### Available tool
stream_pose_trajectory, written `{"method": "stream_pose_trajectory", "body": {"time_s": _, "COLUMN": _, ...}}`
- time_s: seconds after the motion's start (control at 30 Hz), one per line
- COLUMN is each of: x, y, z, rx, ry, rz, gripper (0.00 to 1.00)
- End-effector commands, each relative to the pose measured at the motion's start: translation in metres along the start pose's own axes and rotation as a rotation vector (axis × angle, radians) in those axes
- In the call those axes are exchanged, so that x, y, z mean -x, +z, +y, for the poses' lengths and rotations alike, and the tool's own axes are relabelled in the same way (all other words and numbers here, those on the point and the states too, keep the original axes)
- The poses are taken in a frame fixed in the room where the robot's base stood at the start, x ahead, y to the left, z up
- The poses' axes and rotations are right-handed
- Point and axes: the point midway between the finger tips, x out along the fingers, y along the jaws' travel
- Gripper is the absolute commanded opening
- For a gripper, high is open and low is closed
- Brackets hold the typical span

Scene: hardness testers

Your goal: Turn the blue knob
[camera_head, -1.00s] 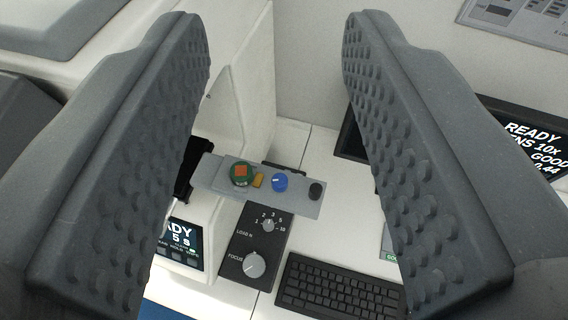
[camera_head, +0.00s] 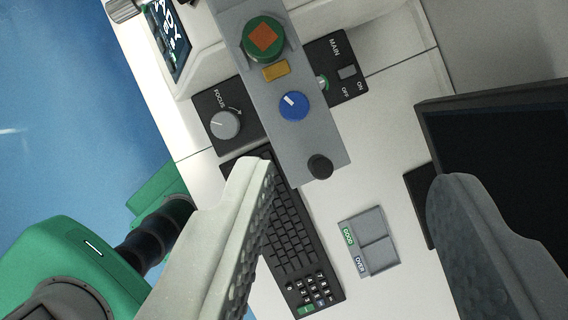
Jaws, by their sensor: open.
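The blue knob (camera_head: 294,106) has a white pointer line and sits on a grey bar-shaped panel (camera_head: 318,142). Beside it on the panel are a yellow block (camera_head: 276,71), a green round piece with an orange square top (camera_head: 263,40) and a black knob (camera_head: 320,167). My gripper (camera_head: 348,180) is open and empty. Its left finger tip is just below the panel and its right finger is over the right side. The blue knob lies above the fingertips in the picture, not between them.
A grey focus knob (camera_head: 225,125) is on a black panel left of the bar. A keyboard (camera_head: 286,225) lies below. A sorting tray (camera_head: 369,242) marked GOOD and OVER is on the white table. A dark monitor (camera_head: 500,150) stands at the right.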

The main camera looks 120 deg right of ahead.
Motion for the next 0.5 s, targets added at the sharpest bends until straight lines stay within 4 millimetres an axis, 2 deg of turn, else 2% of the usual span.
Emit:
{"method": "stream_pose_trajectory", "body": {"time_s": 0.2, "x": -0.026, "y": 0.018, "z": 0.006, "rx": 0.154, "ry": -0.192, "rz": -0.051, "gripper": 0.46}}
{"method": "stream_pose_trajectory", "body": {"time_s": 0.5, "x": -0.040, "y": 0.026, "z": 0.003, "rx": 0.224, "ry": -0.272, "rz": -0.055, "gripper": 0.46}}
